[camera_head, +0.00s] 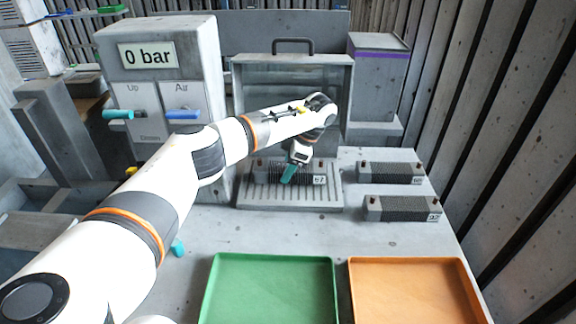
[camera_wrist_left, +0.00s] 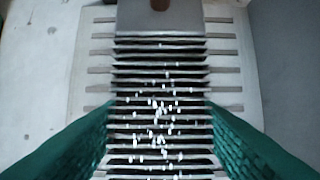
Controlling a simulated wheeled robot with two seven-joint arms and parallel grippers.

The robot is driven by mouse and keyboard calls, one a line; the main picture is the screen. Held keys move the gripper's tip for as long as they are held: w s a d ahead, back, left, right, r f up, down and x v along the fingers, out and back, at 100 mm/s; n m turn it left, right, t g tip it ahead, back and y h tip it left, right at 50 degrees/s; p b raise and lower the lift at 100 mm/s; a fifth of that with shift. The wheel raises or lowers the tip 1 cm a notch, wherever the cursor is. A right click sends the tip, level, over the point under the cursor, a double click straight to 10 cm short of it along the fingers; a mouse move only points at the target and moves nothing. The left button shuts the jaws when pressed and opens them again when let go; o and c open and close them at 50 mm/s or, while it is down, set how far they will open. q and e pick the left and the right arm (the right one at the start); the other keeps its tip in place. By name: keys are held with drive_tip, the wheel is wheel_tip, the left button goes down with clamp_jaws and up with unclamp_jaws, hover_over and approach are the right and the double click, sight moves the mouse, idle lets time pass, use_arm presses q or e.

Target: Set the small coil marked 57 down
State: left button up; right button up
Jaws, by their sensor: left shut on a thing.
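The small coil (camera_head: 262,172) is a dark, ribbed block with grey ends. The number on its right end looks like 57, but it is small. My left gripper (camera_head: 289,173) reaches down over its middle and is shut on it. In the left wrist view the coil (camera_wrist_left: 160,110) lies between the teal fingers, with white specks on its ribs. Below it is a grey slotted plate (camera_head: 290,205), also in the left wrist view (camera_wrist_left: 225,60). I cannot tell whether the coil touches the plate. My right gripper is not in view.
Two similar coils stand to the right, one behind (camera_head: 390,173) and one in front (camera_head: 402,209). A green tray (camera_head: 270,257) and an orange tray (camera_head: 405,261) are empty in front. A panel reading 0 bar (camera_head: 147,56) with two levers stands left. A clear-fronted housing (camera_head: 290,62) is behind the plate.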

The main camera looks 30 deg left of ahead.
use_arm(q)
drive_tip(key=shift+w+a+f, duration=0.1)
drive_tip(key=shift+w+f, duration=0.2)
drive_tip(key=shift+f, duration=0.05)
drive_tip(key=o, duration=1.4)
drive_tip(key=b+v, duration=0.1)
drive_tip(key=v, duration=0.5)
drive_tip(key=shift+r+b, duration=0.3)
drive_tip(key=shift+r, duration=0.45)
drive_tip(key=shift+d+f, duration=0.1)
drive_tip(key=shift+d, duration=0.15)
